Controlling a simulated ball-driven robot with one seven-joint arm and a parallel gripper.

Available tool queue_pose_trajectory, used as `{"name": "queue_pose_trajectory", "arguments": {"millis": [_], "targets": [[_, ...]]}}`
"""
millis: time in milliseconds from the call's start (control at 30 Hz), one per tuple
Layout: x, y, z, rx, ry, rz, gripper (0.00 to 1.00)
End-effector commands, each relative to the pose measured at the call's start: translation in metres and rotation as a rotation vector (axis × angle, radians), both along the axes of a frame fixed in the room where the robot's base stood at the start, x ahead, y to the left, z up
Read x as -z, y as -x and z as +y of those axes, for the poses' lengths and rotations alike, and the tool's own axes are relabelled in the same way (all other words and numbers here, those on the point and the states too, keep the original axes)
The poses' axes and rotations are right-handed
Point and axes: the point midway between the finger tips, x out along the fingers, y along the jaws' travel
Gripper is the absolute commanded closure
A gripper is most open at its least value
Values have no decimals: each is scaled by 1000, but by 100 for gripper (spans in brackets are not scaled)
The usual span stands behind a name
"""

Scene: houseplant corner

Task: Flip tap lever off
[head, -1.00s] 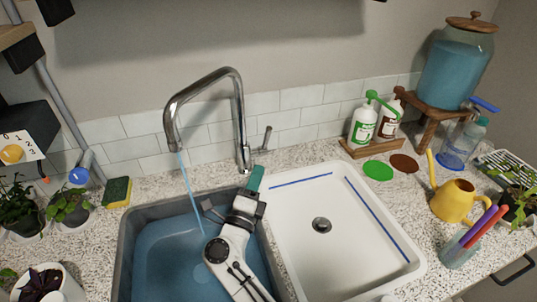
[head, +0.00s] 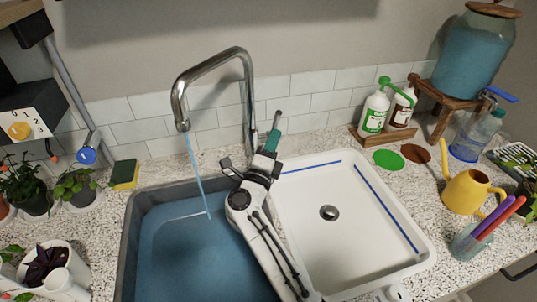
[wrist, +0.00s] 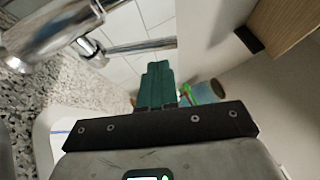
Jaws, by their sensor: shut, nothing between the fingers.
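The chrome tap (head: 247,100) arches over the left basin, and a thin stream of water (head: 198,175) runs from its spout. Its short lever (head: 277,118) sticks up on the right of the tap's body. In the wrist view the lever (wrist: 142,46) is a thin bar running right from the tap's body (wrist: 50,28). My gripper (head: 275,122) has teal fingers, shut and empty, right at the lever in the head view. In the wrist view the fingertips (wrist: 158,64) lie just below the bar; I cannot tell whether they touch it.
The left basin (head: 128,240) holds blue water; the white right basin (head: 300,215) is empty. A sponge (head: 125,174) lies left of the sinks. Soap bottles (head: 375,110) stand on a wooden tray to the right, with a yellow watering can (head: 466,192) further right.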

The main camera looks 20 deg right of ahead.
Motion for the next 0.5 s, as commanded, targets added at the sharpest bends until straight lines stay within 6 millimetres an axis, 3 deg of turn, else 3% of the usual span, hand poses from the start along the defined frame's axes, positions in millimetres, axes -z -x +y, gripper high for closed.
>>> {"name": "queue_pose_trajectory", "arguments": {"millis": [200, 500], "targets": [[-6, -19, -14, 1, 0, 0, 100], [-9, -24, -17, -1, 0, 1, 100]]}}
